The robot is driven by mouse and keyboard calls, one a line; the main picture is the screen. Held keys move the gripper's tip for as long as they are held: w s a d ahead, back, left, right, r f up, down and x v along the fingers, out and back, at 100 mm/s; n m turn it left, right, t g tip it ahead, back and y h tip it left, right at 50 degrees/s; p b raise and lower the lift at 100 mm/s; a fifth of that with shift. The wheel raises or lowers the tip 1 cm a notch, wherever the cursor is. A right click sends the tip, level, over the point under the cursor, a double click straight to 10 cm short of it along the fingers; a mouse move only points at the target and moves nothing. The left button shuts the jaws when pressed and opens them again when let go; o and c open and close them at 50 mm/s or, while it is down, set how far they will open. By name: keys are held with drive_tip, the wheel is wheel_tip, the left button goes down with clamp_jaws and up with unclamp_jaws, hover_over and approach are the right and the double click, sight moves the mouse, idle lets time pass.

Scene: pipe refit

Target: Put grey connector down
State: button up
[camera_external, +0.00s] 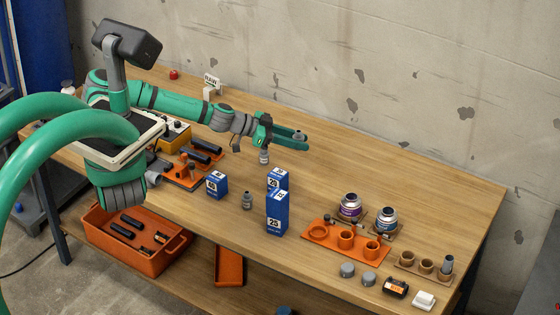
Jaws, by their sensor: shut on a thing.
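My gripper (302,140) reaches out level to the right above the middle of the table, its green fingers shut on a grey connector (299,133). Only a small part of that connector shows between the fingertips. Another grey, ribbed fitting (264,157) shows just below the gripper's body; I cannot tell whether it stands on the table or hangs above it. A similar grey fitting (247,200) stands upright on the table, left of the tall blue box.
Blue boxes (277,213) stand mid-table below the gripper. An orange holder (318,233) with round cups, two jars (350,205) (386,218) and a wooden holder (408,272) are at the right. The table behind the gripper is clear.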

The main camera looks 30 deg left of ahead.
drive_tip(key=s+a+f, duration=0.5)
drive_tip(key=a+f, duration=0.1)
drive_tip(key=a, duration=0.3)
drive_tip(key=w+f, duration=0.3)
drive_tip(key=w, duration=0.1)
drive_tip(key=w+f, duration=0.3)
drive_tip(key=w, duration=0.1)
drive_tip(key=w+f, duration=0.3)
drive_tip(key=w, duration=0.2)
drive_tip(key=shift+d+f, duration=0.1)
drive_tip(key=shift+d, duration=0.05)
drive_tip(key=shift+w+f, duration=0.5)
drive_tip(key=shift+f, duration=0.05)
drive_tip(key=shift+f+t, duration=0.3)
drive_tip(key=shift+f, duration=1.3)
drive_tip(key=shift+f, duration=0.15)
drive_tip(key=o, duration=1)
